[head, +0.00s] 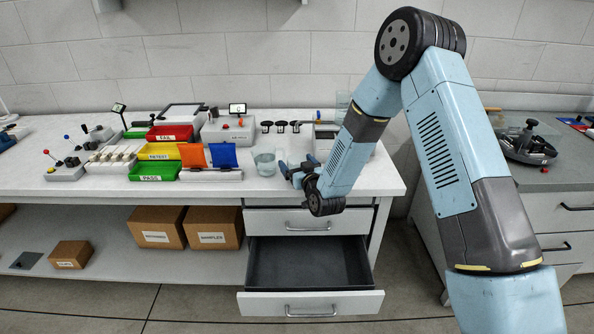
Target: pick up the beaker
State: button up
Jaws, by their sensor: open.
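A clear glass beaker (265,163) stands upright on the white bench top, right of the blue flap and near the front edge. It seems to hold a little clear liquid, but it is too small to be sure. My gripper (284,167) is open just to the right of the beaker, at about bench-top height, with its fingers pointing left toward it. The fingers are small in the view, and I cannot tell whether they touch the glass. My arm comes in from the right.
Red, yellow and green trays (153,172) and orange and blue flaps stand left of the beaker. A grey device (228,131) is behind it. An open, empty drawer (310,262) juts out below the bench. Cardboard boxes (212,228) sit on the lower shelf.

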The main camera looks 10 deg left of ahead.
jog(key=shift+c, duration=0.4)
jog(key=c, duration=0.9)
jog(key=shift+r, duration=0.1)
jog(key=shift+c, duration=0.2)
